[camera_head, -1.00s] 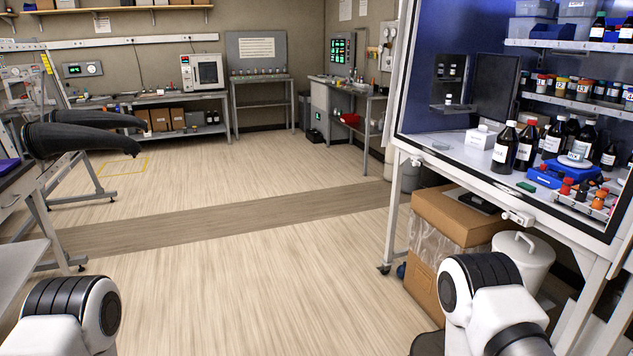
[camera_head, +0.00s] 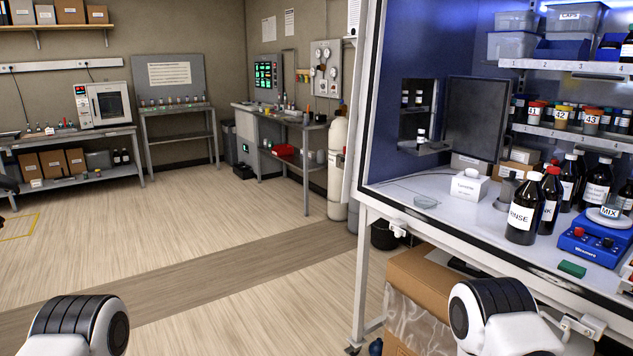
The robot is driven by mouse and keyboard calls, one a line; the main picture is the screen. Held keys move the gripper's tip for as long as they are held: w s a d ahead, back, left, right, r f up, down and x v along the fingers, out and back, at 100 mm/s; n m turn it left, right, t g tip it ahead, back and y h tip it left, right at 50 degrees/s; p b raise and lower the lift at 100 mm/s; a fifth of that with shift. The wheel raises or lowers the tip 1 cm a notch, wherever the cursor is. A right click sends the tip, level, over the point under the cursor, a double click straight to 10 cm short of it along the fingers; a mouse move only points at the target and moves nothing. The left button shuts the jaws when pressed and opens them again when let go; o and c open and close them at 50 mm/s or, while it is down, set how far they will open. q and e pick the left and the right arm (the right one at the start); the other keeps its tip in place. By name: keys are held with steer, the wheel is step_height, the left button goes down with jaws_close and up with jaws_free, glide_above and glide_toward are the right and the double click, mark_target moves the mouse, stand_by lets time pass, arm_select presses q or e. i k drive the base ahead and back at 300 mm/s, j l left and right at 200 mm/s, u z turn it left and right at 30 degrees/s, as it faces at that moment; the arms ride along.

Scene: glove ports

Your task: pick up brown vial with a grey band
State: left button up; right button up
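No brown vial with a grey band can be made out for certain. Small numbered vials (camera_head: 563,117) with coloured caps stand on a shelf inside the blue-walled cabinet at right; their bands are too small to tell. Small dark vials (camera_head: 419,98) also stand in a recess at the cabinet's back left, and one more dark vial (camera_head: 421,136) sits on the small ledge there. Neither of my grippers is in view; only white and black links of my arms show at the bottom left and bottom right, well short of the cabinet.
The cabinet worktop (camera_head: 416,188) holds a white tissue box (camera_head: 469,188), a RINSE bottle (camera_head: 524,209), more dark bottles and a blue stirrer (camera_head: 594,244). A cardboard box (camera_head: 427,281) stands beneath it. Benches line the back wall. The floor (camera_head: 210,270) at left and centre is open.

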mark_target(421, 141)
steer(key=i+j+z, duration=0.2)
steer(key=i+z, duration=0.15)
steer(key=i+j+z, duration=0.7)
steer(key=i+j, duration=0.8)
steer(key=j, duration=0.1)
